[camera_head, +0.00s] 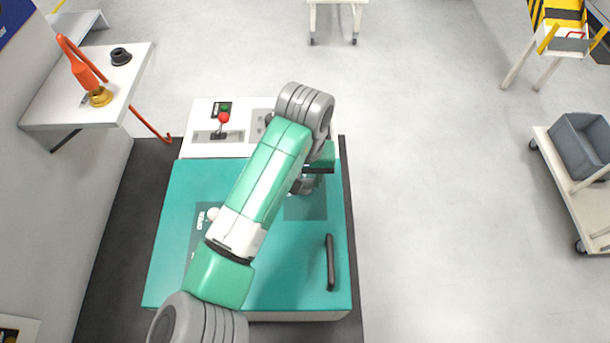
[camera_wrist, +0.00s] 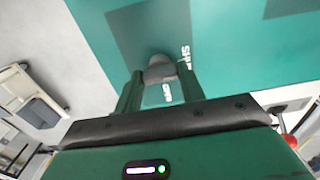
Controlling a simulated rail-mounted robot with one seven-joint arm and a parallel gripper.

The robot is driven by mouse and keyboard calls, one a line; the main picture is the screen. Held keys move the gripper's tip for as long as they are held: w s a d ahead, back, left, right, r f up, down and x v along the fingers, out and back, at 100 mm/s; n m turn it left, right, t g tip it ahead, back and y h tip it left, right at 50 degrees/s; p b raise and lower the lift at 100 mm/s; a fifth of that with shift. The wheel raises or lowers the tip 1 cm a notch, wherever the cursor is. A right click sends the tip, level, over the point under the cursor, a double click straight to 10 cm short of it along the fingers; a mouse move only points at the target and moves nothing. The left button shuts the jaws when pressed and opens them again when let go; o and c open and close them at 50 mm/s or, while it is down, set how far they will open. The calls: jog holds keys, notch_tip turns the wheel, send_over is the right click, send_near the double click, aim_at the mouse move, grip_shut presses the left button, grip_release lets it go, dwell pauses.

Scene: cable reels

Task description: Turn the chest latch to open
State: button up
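The teal chest (camera_head: 270,280) fills the lower middle of the head view. A grey latch knob (camera_wrist: 160,70) shows in the wrist view on a darker square patch, with white lettering beside it that I cannot read fully. My gripper (camera_wrist: 159,72) is at this knob, its fingers apart with one on each side. I cannot tell whether they touch it. In the head view my gripper (camera_head: 308,186) is over the patch's far part, and my arm hides much of the lid.
A white panel with a red-knobbed lever (camera_head: 223,118) stands behind the chest. A shelf (camera_head: 60,112) on the left holds an orange-and-yellow item (camera_head: 88,78) and a black ring (camera_head: 121,56). A cart with a grey bin (camera_head: 582,145) stands at right. Floor between is clear.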

jog(key=shift+r+p, duration=0.1)
jog(key=shift+p, duration=0.3)
jog(key=shift+r+m+p, duration=0.1)
jog(key=shift+m+p, duration=0.25)
jog(key=shift+m, duration=0.05)
jog(key=m+p, duration=0.2)
jog(key=shift+p, duration=0.3)
jog(key=m+p, duration=0.4)
jog(key=m, duration=0.1)
jog(key=shift+m, duration=0.4)
jog(key=m+p, duration=0.2)
jog(key=m, duration=0.2)
jog(key=shift+m, duration=0.3)
jog(key=shift+m+p, duration=0.85)
jog(key=shift+m, duration=1.45)
jog(key=o, duration=0.9)
jog(key=shift+o, duration=0.2)
